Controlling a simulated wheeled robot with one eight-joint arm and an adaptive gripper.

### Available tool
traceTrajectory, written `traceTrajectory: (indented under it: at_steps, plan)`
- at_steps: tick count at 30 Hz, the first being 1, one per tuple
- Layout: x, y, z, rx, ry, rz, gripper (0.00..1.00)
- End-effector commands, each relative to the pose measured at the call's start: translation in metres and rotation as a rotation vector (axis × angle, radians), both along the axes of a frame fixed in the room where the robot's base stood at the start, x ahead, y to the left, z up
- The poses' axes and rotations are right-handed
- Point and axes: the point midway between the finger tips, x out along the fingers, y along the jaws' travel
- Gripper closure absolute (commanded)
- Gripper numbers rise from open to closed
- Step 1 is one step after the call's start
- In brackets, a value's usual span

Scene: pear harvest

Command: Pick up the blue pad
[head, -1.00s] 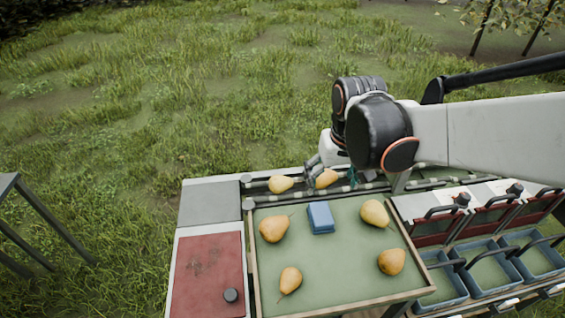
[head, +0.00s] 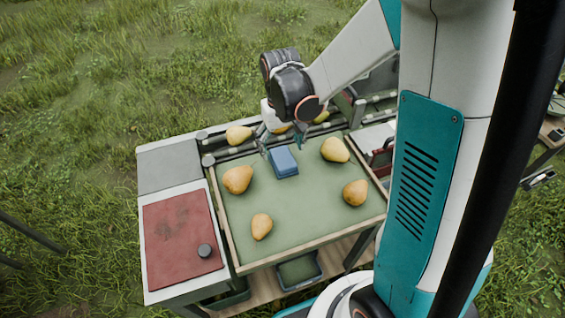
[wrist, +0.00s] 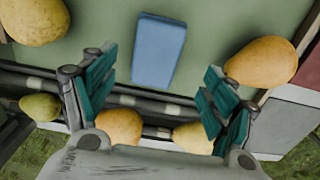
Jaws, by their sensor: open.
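The blue pad (head: 283,161) lies on the green tray (head: 290,212) near its back edge. In the wrist view the blue pad (wrist: 158,50) shows as an upright rectangle just beyond the fingers, centred between them. My gripper (head: 284,143) is above the tray's back edge, behind the pad. In the wrist view my gripper (wrist: 155,92) has its teal-padded fingers wide apart with nothing between them. The fingers appear apart from the pad.
Pears lie around the pad on the tray: one left (head: 237,180), one right (head: 335,150), two nearer the front (head: 261,226) (head: 355,193). More pears sit on the rail behind (head: 239,135). A red panel (head: 182,233) is left of the tray. The tray's middle is clear.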

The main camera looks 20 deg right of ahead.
Motion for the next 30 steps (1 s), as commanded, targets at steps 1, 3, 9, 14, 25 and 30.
traceTrajectory:
  at_steps: [1,3,9,14,25,30]
  plan:
    - [0.0,0.0,-0.007,0.0,0.0,0.0,0.22]
    - [0.0,0.0,-0.01,0.0,0.0,0.0,0.22]
    - [0.001,-0.002,-0.021,0.0,0.0,-0.001,0.22]
    - [0.004,-0.006,-0.044,0.0,0.0,-0.001,0.22]
    - [0.004,-0.006,-0.063,0.0,0.0,0.0,0.22]
    - [0.004,-0.006,-0.063,0.0,0.0,0.0,0.53]
